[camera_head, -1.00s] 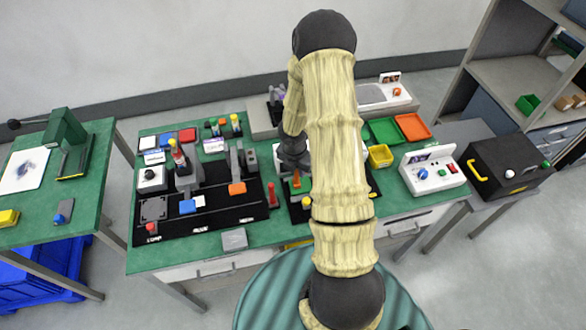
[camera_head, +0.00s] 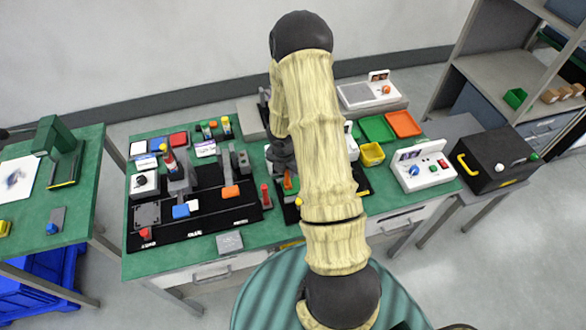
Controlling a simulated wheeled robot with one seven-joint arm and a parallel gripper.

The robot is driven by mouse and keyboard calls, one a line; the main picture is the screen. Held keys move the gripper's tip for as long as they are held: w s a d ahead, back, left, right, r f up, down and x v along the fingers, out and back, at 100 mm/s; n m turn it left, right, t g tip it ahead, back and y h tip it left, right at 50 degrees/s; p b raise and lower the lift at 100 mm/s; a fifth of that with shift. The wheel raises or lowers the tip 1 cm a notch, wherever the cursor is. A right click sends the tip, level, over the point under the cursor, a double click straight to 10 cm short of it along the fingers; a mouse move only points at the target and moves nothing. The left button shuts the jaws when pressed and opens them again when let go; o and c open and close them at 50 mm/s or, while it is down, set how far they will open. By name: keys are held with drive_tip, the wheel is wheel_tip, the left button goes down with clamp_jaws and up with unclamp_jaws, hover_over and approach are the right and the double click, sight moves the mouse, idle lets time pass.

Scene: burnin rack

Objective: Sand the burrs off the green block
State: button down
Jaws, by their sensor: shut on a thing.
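My gripper (camera_head: 283,168) is at the middle of the green workbench (camera_head: 265,236), over a black mat, and is partly hidden by my own arm. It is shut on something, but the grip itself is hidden. A small green piece (camera_head: 294,187), perhaps the green block, shows just below it. A small orange piece (camera_head: 288,182) touches or overlaps the green one in the picture. I cannot tell which of them is between the fingers. Burrs are too small to see.
A black fixture board (camera_head: 215,224) with clamps, a blue block (camera_head: 181,211) and an orange block (camera_head: 230,192) lies left of my gripper. A red post (camera_head: 266,197) stands close beside it. Green and orange trays (camera_head: 404,123), a yellow bin (camera_head: 371,154) and a white control box (camera_head: 424,171) are right.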

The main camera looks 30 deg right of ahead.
drive_tip(key=shift+w+a, duration=0.15)
drive_tip(key=shift+a, duration=0.65)
wheel_tip(320, 180, up, 8)
drive_tip(key=p, duration=0.7)
drive_tip(key=shift+a, duration=0.15)
